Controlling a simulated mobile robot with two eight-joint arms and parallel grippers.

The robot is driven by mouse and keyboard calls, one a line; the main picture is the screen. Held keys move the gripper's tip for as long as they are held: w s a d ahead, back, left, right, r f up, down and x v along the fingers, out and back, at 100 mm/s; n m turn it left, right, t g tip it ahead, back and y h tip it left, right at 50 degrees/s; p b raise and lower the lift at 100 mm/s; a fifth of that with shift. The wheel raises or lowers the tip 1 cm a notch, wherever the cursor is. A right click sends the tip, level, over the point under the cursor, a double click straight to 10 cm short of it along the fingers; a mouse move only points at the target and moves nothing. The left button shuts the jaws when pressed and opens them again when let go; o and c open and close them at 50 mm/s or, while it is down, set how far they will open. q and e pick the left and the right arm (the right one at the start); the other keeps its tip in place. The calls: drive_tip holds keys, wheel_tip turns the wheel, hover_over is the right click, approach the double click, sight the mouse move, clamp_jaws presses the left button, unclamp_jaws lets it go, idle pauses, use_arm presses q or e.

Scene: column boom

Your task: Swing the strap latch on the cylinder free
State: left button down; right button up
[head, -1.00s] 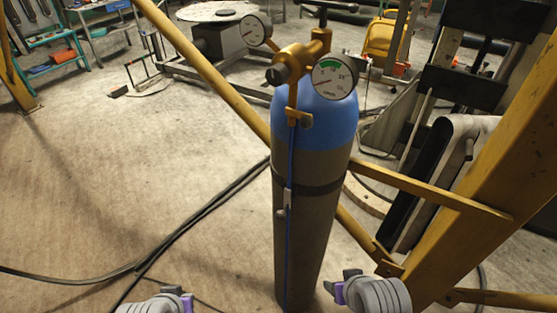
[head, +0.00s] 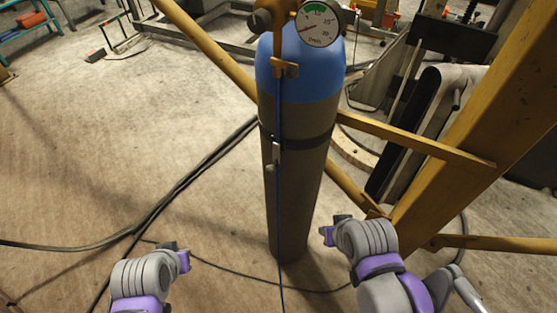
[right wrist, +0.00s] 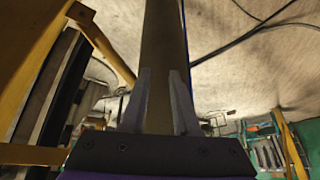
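The gas cylinder (head: 294,190) stands upright in the middle of the head view, grey-brown with a blue top. A dark strap (head: 310,142) goes around its body. A small pale latch (head: 276,153) sits on the strap at the cylinder's front left. In the right wrist view the cylinder (right wrist: 163,50) rises beyond my right gripper (right wrist: 161,95), whose two fingers are apart with nothing held between them. My right gripper (head: 330,230) is right of the cylinder's lower part in the head view. My left gripper (head: 178,253) is low at the left, apart from the cylinder; its fingers are too small to judge.
A yellow frame with a thick post (head: 470,120) and braces stands right of and behind the cylinder. A pressure gauge (head: 319,24) and a thin blue hose (head: 279,200) are on the cylinder. Dark cables (head: 190,183) cross the floor. The left floor is mostly clear.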

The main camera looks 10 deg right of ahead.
drive_tip(key=w+r+m, duration=0.1)
drive_tip(key=r+m, duration=0.1)
drive_tip(key=m, duration=0.1)
drive_tip(key=w+r+m+y, duration=0.1)
drive_tip(key=w+r+m, duration=0.1)
drive_tip(key=m, duration=0.2)
drive_tip(key=w+a+r+m+g+y, duration=0.1)
drive_tip(key=w+r+m, duration=0.1)
drive_tip(key=m, duration=0.2)
drive_tip(key=shift+w+r, duration=0.2)
clamp_jaws()
drive_tip(key=w+r+m+g+y, duration=0.1)
drive_tip(key=w+r+m, duration=0.5)
drive_tip(key=m, duration=0.7)
drive_tip(key=shift+w+a+r+y, duration=0.2)
drive_tip(key=shift+a+r+y, duration=0.1)
drive_tip(key=shift+r+y, duration=0.5)
drive_tip(key=shift+f, duration=0.15)
